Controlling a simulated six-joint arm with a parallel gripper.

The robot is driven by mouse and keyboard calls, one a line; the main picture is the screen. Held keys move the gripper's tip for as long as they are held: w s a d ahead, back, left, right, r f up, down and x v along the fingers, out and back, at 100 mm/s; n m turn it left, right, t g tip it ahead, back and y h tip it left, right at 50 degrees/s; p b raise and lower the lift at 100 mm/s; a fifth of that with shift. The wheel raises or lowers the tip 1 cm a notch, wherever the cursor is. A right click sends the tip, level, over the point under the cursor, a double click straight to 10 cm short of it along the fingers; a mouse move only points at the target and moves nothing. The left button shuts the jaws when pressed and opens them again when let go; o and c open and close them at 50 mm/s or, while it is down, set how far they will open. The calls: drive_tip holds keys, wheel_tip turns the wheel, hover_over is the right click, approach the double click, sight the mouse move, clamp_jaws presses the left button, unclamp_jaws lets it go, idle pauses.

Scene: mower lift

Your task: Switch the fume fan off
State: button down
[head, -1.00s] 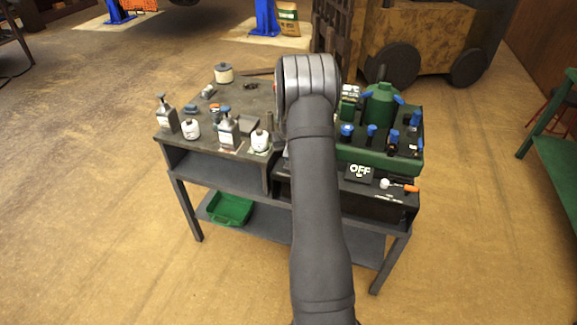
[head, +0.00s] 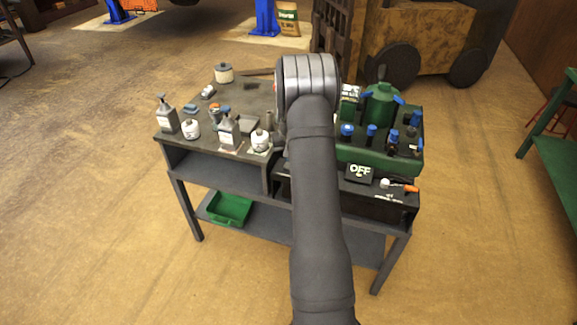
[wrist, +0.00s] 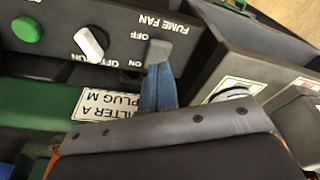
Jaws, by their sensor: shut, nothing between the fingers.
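The fume fan switch (wrist: 158,52) is a small grey lever on a dark panel (wrist: 60,12) in the wrist view. The panel's lettering appears upside down, with FUME FAN above the lever and OFF and ON to its left. My gripper (wrist: 158,72) is shut and empty, its blue fingertips right at the lever's lower end in the picture. I cannot tell whether they touch it, nor which way the lever is set. In the head view my own arm hides the gripper and the switch.
A white knob (wrist: 90,43) and a green button (wrist: 26,29) sit left of the switch.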

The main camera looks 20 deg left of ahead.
drive_tip(key=shift+f, duration=1.35)
idle(0.6)
drive_tip(key=shift+r, duration=3.55)
wheel_tip(320, 180, up, 20)
drive_tip(key=shift+r, duration=0.2)
idle(1.5)
